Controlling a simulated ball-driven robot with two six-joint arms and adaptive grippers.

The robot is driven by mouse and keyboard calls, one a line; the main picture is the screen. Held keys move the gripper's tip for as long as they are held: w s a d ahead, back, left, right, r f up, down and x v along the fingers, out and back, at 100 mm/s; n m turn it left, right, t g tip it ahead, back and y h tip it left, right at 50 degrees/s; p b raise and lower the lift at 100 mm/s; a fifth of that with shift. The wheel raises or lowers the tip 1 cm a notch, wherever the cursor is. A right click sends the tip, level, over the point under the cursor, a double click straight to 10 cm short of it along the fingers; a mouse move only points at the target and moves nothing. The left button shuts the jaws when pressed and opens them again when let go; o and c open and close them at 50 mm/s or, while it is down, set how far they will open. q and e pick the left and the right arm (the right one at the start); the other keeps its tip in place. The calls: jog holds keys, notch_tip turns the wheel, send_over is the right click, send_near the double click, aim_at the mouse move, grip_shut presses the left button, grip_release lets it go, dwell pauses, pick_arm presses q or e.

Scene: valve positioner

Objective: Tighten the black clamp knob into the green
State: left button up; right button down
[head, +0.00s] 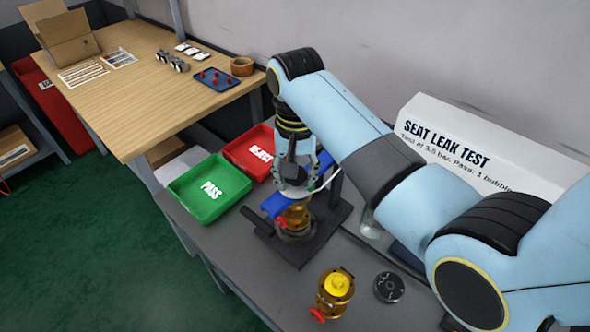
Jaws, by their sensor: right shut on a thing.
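My right gripper (292,182) points down over the test fixture, its fingers shut around the top of the clamp. The black clamp knob is hidden between the fingers, so its turn cannot be read. A brass valve with a red handle (295,217) stands upright in the fixture on a black base (290,250). My left gripper is not in view.
A green PASS tray (208,188) and red REJECT tray (250,151) stand left of the fixture. A second brass valve (335,288) and a black round part (388,287) are at the front. The SEAT LEAK TEST sign (470,146) stands behind my arm.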

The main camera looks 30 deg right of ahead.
jog(key=m, duration=0.5)
jog(key=shift+s+f+m, duration=0.15)
jog(key=shift+m, duration=0.15)
jog(key=m, duration=0.4)
jog(key=shift+a, duration=0.1)
jog(key=c, duration=0.8)
grip_release()
jog(key=shift+c, duration=0.2)
